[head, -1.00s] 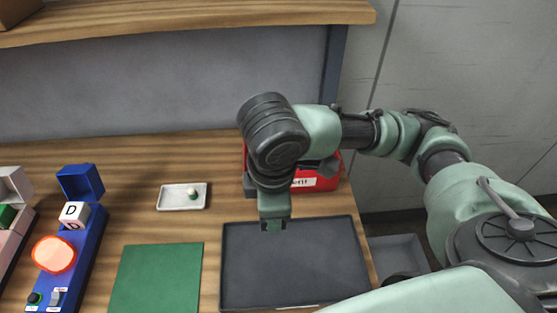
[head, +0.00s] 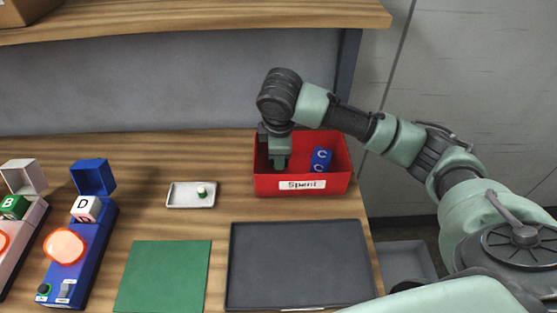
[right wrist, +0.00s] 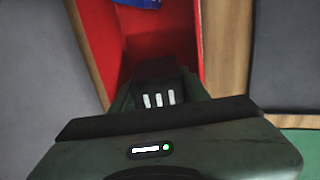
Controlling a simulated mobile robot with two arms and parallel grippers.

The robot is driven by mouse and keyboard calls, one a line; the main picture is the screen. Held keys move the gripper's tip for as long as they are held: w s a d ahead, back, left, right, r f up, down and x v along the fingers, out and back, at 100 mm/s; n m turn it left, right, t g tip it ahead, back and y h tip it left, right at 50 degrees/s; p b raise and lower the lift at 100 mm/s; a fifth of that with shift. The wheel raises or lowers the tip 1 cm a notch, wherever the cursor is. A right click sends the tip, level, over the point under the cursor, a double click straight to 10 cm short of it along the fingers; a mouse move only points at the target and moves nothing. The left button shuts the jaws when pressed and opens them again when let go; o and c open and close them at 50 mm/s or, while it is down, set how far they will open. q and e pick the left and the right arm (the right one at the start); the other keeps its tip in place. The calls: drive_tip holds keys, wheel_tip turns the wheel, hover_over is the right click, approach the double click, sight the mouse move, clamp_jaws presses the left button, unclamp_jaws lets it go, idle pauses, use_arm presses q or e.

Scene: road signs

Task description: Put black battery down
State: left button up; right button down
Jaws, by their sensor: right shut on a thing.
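My right gripper (head: 280,162) points down inside the left part of the red bin (head: 303,185), which is labelled "Spent". In the right wrist view, the gripper (right wrist: 160,90) is shut on the black battery (right wrist: 157,72), a dark block with white bars on its face. The red bin floor (right wrist: 152,38) shows beyond it. In the head view the battery is hidden by the gripper and the bin wall. I cannot tell whether the battery touches the bin floor. My left gripper is not in view.
A blue battery marked C (head: 320,160) stands in the bin's right part. A dark tray (head: 298,265), a green mat (head: 163,275) and a small white tray (head: 180,196) lie on the table. Blue (head: 75,262) and pink (head: 14,240) devices stand at left.

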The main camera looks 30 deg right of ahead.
drive_tip(key=x, duration=0.5)
drive_tip(key=shift+w, duration=0.1)
drive_tip(key=shift+w+d+f+p, duration=0.25)
drive_tip(key=shift+w+f+p, duration=0.2)
drive_tip(key=shift+f+p, duration=0.3)
drive_tip(key=g+p, duration=0.1)
drive_tip(key=w+g+y+p, duration=0.1)
drive_tip(key=g, duration=0.1)
drive_tip(key=shift+d, duration=0.15)
drive_tip(key=shift+s+f, duration=0.1)
drive_tip(key=shift+f, duration=0.8)
drive_tip(key=c, duration=0.7)
unclamp_jaws()
drive_tip(key=shift+f, duration=0.15)
